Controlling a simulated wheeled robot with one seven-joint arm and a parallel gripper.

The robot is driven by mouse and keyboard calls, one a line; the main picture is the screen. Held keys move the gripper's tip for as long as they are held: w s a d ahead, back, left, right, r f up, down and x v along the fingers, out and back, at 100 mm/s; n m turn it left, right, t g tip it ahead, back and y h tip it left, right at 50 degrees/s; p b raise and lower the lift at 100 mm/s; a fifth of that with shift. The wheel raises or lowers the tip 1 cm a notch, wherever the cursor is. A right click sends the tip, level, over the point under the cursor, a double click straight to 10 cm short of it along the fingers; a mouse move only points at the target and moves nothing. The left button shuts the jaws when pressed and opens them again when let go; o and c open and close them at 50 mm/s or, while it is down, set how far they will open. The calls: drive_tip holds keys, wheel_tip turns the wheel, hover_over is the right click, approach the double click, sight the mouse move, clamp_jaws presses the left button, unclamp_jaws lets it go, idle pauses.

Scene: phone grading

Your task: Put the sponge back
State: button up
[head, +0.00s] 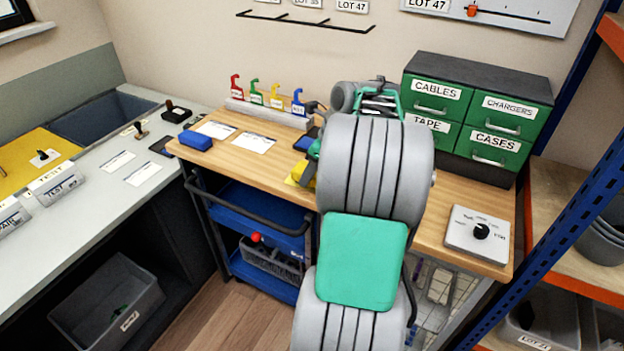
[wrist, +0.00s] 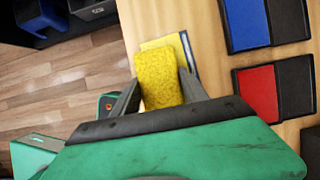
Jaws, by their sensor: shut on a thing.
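The yellow sponge (wrist: 160,80) is between the two fingers of my gripper (wrist: 158,90) in the wrist view, and the gripper is shut on it. The sponge is over a paler yellow flat piece (wrist: 176,45) with a dark blue edge, on the wooden worktop. I cannot tell whether the sponge touches that piece. In the head view my arm hides the gripper. A yellow patch (head: 298,178) shows just left of the arm at the worktop's front edge; I cannot tell whether it is the sponge or the flat piece.
Blue-and-black (wrist: 244,22) and red-and-black (wrist: 257,92) flat items lie right of the sponge in the wrist view. A green drawer unit (head: 478,108) stands at the back right, a dial box (head: 478,235) in front of it. A blue block (head: 195,141) sits at the worktop's left end.

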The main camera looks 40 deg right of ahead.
wheel_tip(320, 180, down, 2)
drive_tip(key=shift+f, duration=0.1)
drive_tip(key=o, duration=1.3)
drive_tip(key=p+v, duration=0.4)
drive_tip(key=v, duration=0.8)
drive_tip(key=w+a+n, duration=0.3)
drive_tip(key=a+n, duration=1.2)
drive_tip(key=a, duration=0.6)
drive_tip(key=s+a+f+n, duration=0.3)
drive_tip(key=a+n, duration=0.3)
drive_tip(key=n, duration=0.2)
drive_tip(key=s+a+f+n+h, duration=0.1)
drive_tip(key=s+a+f+n, duration=0.3)
drive_tip(key=n, duration=0.5)
drive_tip(key=shift+s+a+g, duration=0.4)
drive_tip(key=shift+s+a, duration=0.6)
drive_tip(key=shift+a, duration=0.05)
